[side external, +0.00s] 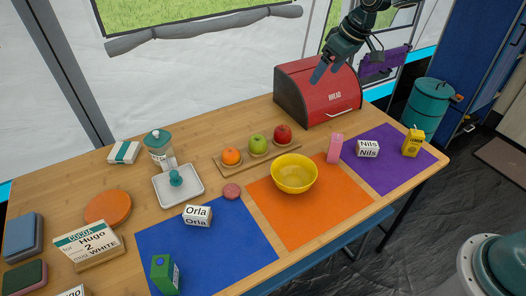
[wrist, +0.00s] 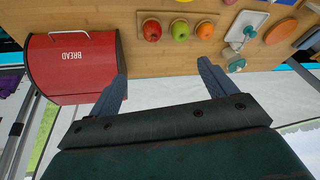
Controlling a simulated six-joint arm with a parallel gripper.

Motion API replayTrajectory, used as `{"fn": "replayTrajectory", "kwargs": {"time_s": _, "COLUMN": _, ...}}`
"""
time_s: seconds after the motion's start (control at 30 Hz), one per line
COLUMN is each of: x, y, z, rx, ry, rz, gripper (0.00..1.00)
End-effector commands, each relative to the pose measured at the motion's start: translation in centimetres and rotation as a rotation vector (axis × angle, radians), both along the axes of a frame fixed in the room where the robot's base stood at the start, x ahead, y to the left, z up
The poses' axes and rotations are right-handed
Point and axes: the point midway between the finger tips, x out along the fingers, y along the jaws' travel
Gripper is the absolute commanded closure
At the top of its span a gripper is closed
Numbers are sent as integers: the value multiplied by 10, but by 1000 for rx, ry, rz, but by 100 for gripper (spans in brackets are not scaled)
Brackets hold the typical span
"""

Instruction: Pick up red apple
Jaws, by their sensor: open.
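The red apple (side external: 283,134) sits at the right end of a small wooden board (side external: 225,167), beside a green apple (side external: 258,144) and an orange (side external: 231,156). In the wrist view the red apple (wrist: 152,31) is at the left end of the row, beyond the fingertips. My gripper (side external: 318,76) is in the air in front of the red bread box in the side view, above and to the right of the apple. In the wrist view my gripper (wrist: 162,75) has its two fingers wide apart with nothing between them.
The red bread box (side external: 318,92) stands close to the apple's right and shows left of my fingers in the wrist view (wrist: 75,65). A yellow bowl (side external: 294,176) stands in front on an orange mat (side external: 310,215). A lidded jar (side external: 160,150) is left of the fruit.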

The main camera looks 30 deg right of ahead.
Motion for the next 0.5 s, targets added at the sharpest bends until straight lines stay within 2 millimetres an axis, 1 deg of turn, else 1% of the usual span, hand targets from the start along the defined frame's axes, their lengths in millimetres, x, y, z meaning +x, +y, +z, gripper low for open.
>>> {"fn": "replayTrajectory", "kwargs": {"time_s": 0.03, "x": 10, "y": -1, "z": -14, "rx": 6, "ry": 6, "rz": 9, "gripper": 17}}
{"fn": "replayTrajectory", "kwargs": {"time_s": 0.2, "x": 40, "y": -4, "z": -53, "rx": 21, "ry": 16, "rz": 38, "gripper": 17}}
{"fn": "replayTrajectory", "kwargs": {"time_s": 0.27, "x": 49, "y": -5, "z": -68, "rx": 26, "ry": 18, "rz": 47, "gripper": 17}}
{"fn": "replayTrajectory", "kwargs": {"time_s": 0.4, "x": 68, "y": -7, "z": -103, "rx": 40, "ry": 23, "rz": 70, "gripper": 17}}
{"fn": "replayTrajectory", "kwargs": {"time_s": 0.5, "x": 77, "y": -8, "z": -125, "rx": 48, "ry": 26, "rz": 82, "gripper": 17}}
